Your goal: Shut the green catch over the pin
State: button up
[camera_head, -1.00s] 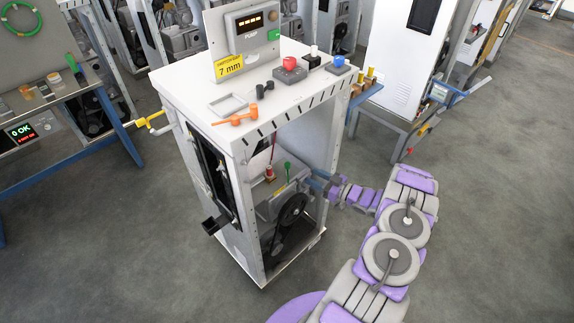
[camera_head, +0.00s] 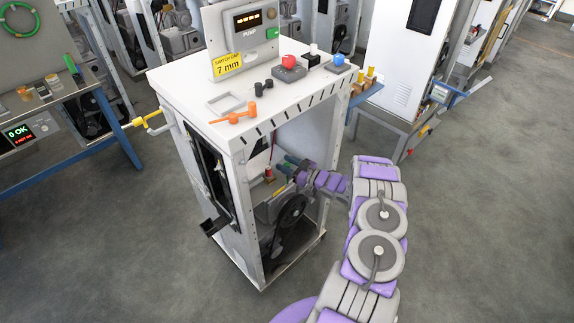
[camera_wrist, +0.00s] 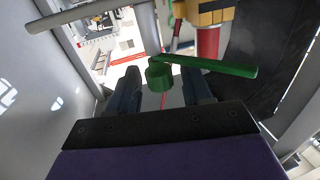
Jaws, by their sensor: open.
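The green catch (camera_wrist: 215,66) shows in the wrist view as a flat green lever with a round hub at its left end. Its arm points right, across the lower end of a red post (camera_wrist: 208,42) with a brass-coloured block. I cannot tell whether this post is the pin, or whether the lever touches it. My gripper (camera_wrist: 159,80) is open, its two dark fingers on either side of the green hub in the picture; contact cannot be told. In the head view my gripper (camera_head: 287,166) is inside the white cabinet, near the red post (camera_head: 268,175), and largely covers the catch.
The white cabinet (camera_head: 240,133) has an open front with a top panel above my arm and side posts. A black wheel (camera_head: 290,217) sits below my gripper. An orange tool (camera_head: 233,117) and red and blue buttons are on top. Floor to the right is clear.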

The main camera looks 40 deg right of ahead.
grip_shut()
dwell(0.3)
